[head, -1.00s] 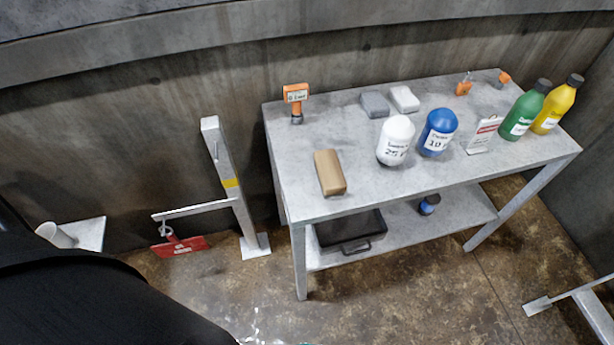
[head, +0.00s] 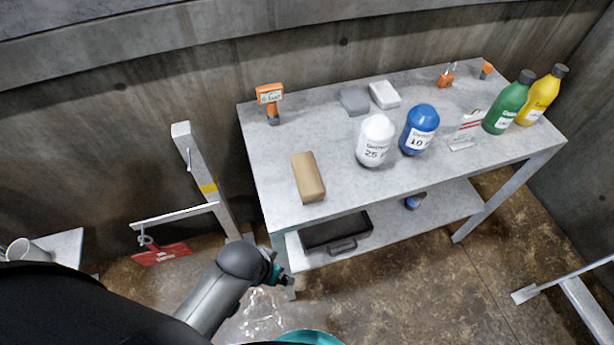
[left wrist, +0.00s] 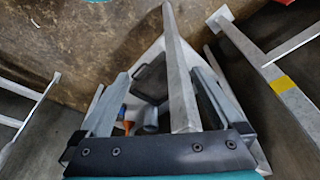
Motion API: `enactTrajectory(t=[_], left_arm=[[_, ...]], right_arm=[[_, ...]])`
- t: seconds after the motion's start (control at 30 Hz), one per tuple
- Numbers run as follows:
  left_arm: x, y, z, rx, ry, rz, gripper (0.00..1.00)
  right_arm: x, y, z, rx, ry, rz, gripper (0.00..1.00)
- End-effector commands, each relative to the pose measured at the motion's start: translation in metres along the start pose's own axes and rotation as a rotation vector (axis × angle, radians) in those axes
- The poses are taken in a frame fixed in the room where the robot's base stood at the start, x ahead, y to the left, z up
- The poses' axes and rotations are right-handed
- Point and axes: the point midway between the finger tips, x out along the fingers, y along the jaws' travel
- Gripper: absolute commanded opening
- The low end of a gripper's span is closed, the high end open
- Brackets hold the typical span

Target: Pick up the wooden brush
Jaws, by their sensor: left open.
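The wooden brush (head: 308,177), a tan block, lies on the grey table (head: 262,150) near its left front edge. Only its plain block shape shows; any bristles are hidden. My left gripper (head: 281,276) is below the tabletop, beside the table's front left leg, apart from the brush. In the left wrist view its two fingers (left wrist: 160,95) are spread and empty, with the table leg showing between them. The brush is not seen there. My right gripper is not in view.
A white bottle (head: 375,141) and a blue bottle (head: 418,130) stand right of the brush. An orange device (head: 270,98) stands behind it. A black tray (head: 336,232) rests on the lower shelf. A metal post (head: 203,180) with a red sign (head: 161,254) stands left.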

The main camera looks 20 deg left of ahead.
Motion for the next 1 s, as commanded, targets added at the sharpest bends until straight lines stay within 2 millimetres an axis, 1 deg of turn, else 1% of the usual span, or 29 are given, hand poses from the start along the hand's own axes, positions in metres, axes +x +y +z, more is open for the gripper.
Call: enactTrajectory(t=[0.03,0.17,0.27,0.3,0.5,0.7,0.87,1.0], left_arm=[[-0.014,0.001,-0.008,-0.002,0.012,0.003,1.00],[-0.047,0.007,-0.028,-0.013,0.035,0.021,1.00],[-0.075,0.020,-0.053,-0.032,0.059,0.061,1.00],[-0.081,0.026,-0.063,-0.045,0.058,0.082,1.00],[-0.093,0.053,-0.101,-0.098,0.038,0.165,1.00],[-0.102,0.070,-0.143,-0.166,-0.021,0.208,1.00],[-0.114,0.071,-0.175,-0.249,-0.094,0.184,1.00],[-0.129,0.058,-0.202,-0.348,-0.152,0.121,1.00]], right_arm=[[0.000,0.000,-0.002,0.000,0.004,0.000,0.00],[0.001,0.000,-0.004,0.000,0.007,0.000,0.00],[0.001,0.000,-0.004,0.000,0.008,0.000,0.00],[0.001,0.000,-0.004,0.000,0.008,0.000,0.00],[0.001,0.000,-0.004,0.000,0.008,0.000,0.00],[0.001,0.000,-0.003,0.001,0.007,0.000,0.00],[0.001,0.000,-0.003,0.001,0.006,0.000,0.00],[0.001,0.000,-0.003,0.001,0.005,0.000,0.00]])
